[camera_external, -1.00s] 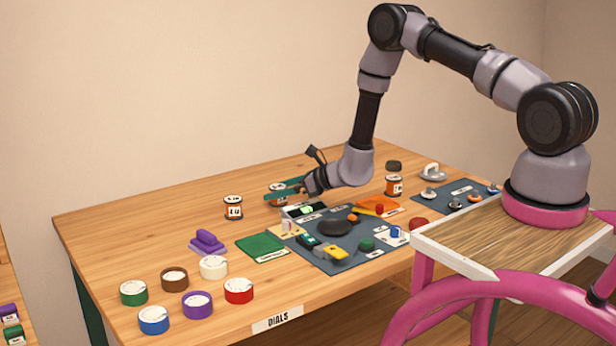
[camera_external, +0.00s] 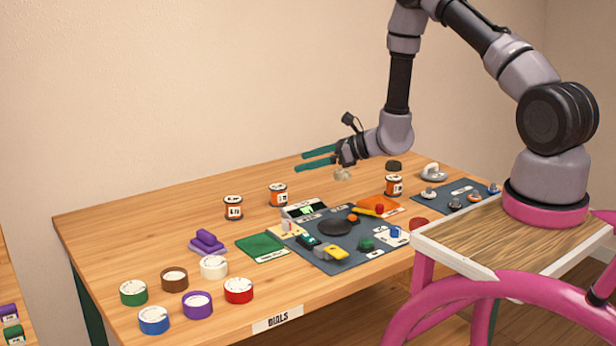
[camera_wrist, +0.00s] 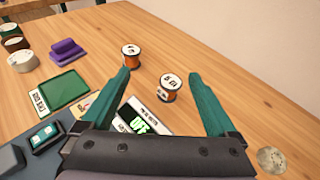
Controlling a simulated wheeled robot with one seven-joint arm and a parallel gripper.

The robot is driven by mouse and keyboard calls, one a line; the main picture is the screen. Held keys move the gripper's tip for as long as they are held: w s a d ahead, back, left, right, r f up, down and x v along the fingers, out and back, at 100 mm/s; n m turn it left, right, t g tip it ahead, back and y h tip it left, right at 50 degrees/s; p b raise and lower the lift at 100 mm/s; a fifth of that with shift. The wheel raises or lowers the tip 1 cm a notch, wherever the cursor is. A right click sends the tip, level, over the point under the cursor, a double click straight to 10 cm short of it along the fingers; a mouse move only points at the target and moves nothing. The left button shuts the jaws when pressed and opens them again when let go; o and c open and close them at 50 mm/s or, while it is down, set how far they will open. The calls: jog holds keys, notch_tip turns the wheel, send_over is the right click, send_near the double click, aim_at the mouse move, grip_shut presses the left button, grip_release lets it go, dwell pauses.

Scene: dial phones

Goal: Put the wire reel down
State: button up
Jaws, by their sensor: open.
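My gripper (camera_external: 316,160) is open and empty, raised above the back of the table. Its two green fingers (camera_wrist: 165,82) spread wide in the wrist view. A wire reel (camera_external: 278,195), orange-brown with black-and-white labels, stands upright on the table below and left of the fingers. In the wrist view this reel (camera_wrist: 169,88) shows between the fingers, apart from both. A second, similar reel (camera_external: 233,207) stands to its left; it also shows in the wrist view (camera_wrist: 131,55). A third reel (camera_external: 394,185) stands to the right, near the grey mat.
A dark mat (camera_external: 340,262) with dials and a scale-like display (camera_external: 305,210) lies in front of the reels. A green pad (camera_external: 262,246), a purple block (camera_external: 207,242) and several coloured tape rolls (camera_external: 198,304) sit to the left. The table's back left is clear.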

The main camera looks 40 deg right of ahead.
jog(key=s+a+r+n+g+y, duration=0.15)
jog(key=s+r+n, duration=0.3)
jog(key=r, duration=0.45)
jog(key=s+a+r+n+g, duration=0.2)
jog(key=s+r+n+g, duration=0.15)
jog(key=s+r, duration=0.4)
jog(key=s+a+r+n+g+y, duration=0.1)
jog(key=s+a+r+n+g, duration=0.3)
jog(key=r, duration=0.6)
jog(key=s+d+r+n+t+h, duration=0.2)
jog(key=s+d+r+n+h, duration=0.3)
jog(key=s+d, duration=0.3)
jog(key=s+d+r+n+t+h, duration=0.3)
jog(key=s+d+r+n, duration=0.3)
jog(key=s, duration=0.6)
jog(key=d+h, duration=0.1)
jog(key=d, duration=0.1)
jog(key=shift+d+r+t+h, duration=0.2)
jog(key=shift+d+t+h, duration=0.1)
jog(key=shift+h, duration=0.05)
jog(key=shift+o, duration=0.5)
